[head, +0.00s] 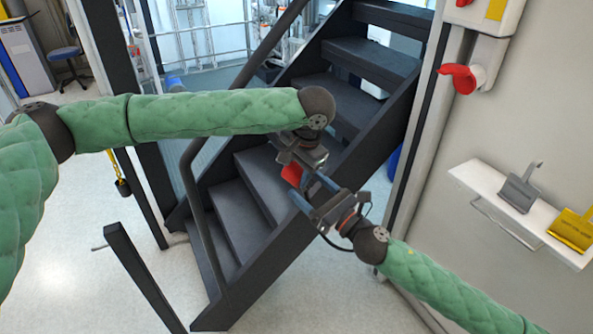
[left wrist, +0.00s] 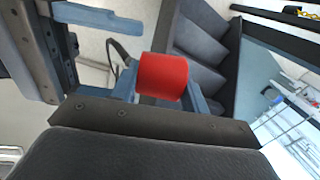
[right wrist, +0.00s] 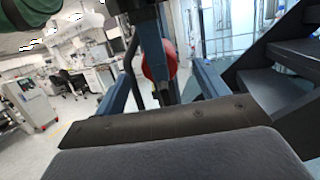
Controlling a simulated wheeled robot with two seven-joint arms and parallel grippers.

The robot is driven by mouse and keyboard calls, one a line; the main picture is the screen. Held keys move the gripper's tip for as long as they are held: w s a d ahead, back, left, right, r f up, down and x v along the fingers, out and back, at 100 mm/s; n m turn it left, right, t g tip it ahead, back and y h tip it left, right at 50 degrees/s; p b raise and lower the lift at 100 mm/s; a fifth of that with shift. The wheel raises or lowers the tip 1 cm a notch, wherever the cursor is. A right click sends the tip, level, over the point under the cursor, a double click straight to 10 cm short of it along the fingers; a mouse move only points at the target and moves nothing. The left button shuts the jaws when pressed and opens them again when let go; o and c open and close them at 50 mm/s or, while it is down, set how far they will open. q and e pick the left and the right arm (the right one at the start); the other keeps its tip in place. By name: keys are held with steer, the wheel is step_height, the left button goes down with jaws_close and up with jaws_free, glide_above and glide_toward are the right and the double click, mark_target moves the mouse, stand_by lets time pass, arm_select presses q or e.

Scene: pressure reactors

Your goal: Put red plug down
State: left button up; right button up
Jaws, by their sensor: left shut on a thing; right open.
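The red plug (head: 291,174) is held in the air by my left gripper (head: 299,168), in front of the dark stairs. In the left wrist view, the red plug (left wrist: 163,77) sits between the blue fingers, its rounded side showing. My right gripper (head: 313,191) is open, just below and to the right of the plug, with its fingers pointing toward it. In the right wrist view, the red plug (right wrist: 160,62) appears between the spread fingers, partly covered by a finger of my left gripper. I cannot tell whether the right fingers touch it.
A white wall shelf (head: 474,176) at right carries a grey tag-like piece (head: 519,190) and a yellow one (head: 573,229). A red fitting (head: 459,78) sticks out of the wall above. Black stairs (head: 241,202) with rails stand behind the grippers.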

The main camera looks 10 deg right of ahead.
steer(key=shift+v, duration=3.5)
steer(key=s+d+f+m+g+h, duration=0.1)
steer(key=s+f+m+h, duration=0.4)
steer(key=f, duration=1)
steer(key=d+f+m+g+h, duration=0.1)
steer(key=f+m+h, duration=0.2)
steer(key=f+m, duration=0.8)
steer(key=s+d+f+m+g+h, duration=0.1)
steer(key=s+f+m+h, duration=0.2)
steer(key=f, duration=1.6)
steer(key=s+d+f+m+g+h, duration=0.1)
steer(key=s+f+m+g, duration=0.4)
steer(key=s+f+m, duration=0.6)
steer(key=s+d+f+m+g+h, duration=0.1)
steer(key=s+f+m+g, duration=0.5)
steer(key=s+f+m, duration=0.5)
steer(key=shift+s+d+f+m, duration=0.4)
steer(key=shift+s+f, duration=0.4)
steer(key=shift+f, duration=2.65)
